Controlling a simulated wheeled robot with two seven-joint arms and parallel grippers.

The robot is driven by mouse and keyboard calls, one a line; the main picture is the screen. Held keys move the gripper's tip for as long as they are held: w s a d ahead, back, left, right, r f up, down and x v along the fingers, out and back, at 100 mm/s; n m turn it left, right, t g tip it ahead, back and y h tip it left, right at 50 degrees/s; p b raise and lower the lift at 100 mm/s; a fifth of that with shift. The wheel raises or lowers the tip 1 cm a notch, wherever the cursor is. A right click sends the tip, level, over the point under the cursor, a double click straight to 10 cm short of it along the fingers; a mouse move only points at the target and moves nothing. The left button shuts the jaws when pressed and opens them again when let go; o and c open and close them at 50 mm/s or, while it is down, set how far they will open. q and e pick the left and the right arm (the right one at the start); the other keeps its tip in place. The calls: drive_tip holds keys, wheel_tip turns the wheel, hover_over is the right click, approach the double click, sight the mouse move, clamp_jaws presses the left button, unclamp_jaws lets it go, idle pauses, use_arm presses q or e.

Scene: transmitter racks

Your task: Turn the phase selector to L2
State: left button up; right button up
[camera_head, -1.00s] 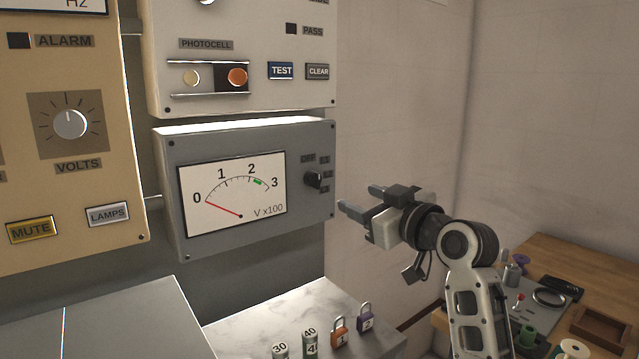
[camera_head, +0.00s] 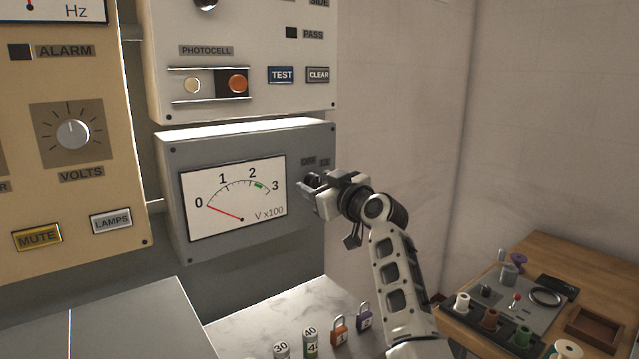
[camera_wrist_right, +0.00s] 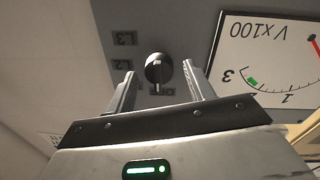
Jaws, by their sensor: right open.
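The phase selector (camera_wrist_right: 158,70) is a small black knob on the grey meter panel (camera_head: 250,240). In the right wrist view, upside down, it sits between the two open fingers of my right gripper (camera_wrist_right: 160,92), with gaps on both sides. Its white mark points toward the OFF label, which is partly hidden by shadow or knob. The labels L2 (camera_wrist_right: 122,65) and L3 (camera_wrist_right: 124,39) show beside it. In the head view my right gripper (camera_head: 308,187) is at the panel's right side and covers the knob and most labels. My left gripper is not in view.
The voltmeter (camera_head: 235,198) is left of the selector, its red needle near 0. Above is a panel with a photocell, TEST (camera_head: 281,75) and CLEAR buttons. Below, a marble shelf (camera_head: 255,325) holds cylinders and padlocks. A wooden table (camera_head: 560,262) with small items stands at right.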

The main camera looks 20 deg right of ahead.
drive_tip(key=c, duration=1)
drive_tip(key=shift+m, duration=0.3)
drive_tip(key=m+p, duration=0.2)
drive_tip(key=m, duration=0.1)
drive_tip(key=shift+d, duration=0.1)
drive_tip(key=m, duration=0.4)
drive_tip(key=shift+m+g, duration=0.4)
drive_tip(key=m, duration=0.4)
drive_tip(key=shift+w+d+y, duration=0.1)
drive_tip(key=shift+y, duration=0.2)
drive_tip(key=shift+f+m, duration=0.15)
drive_tip(key=shift+m, duration=2.15)
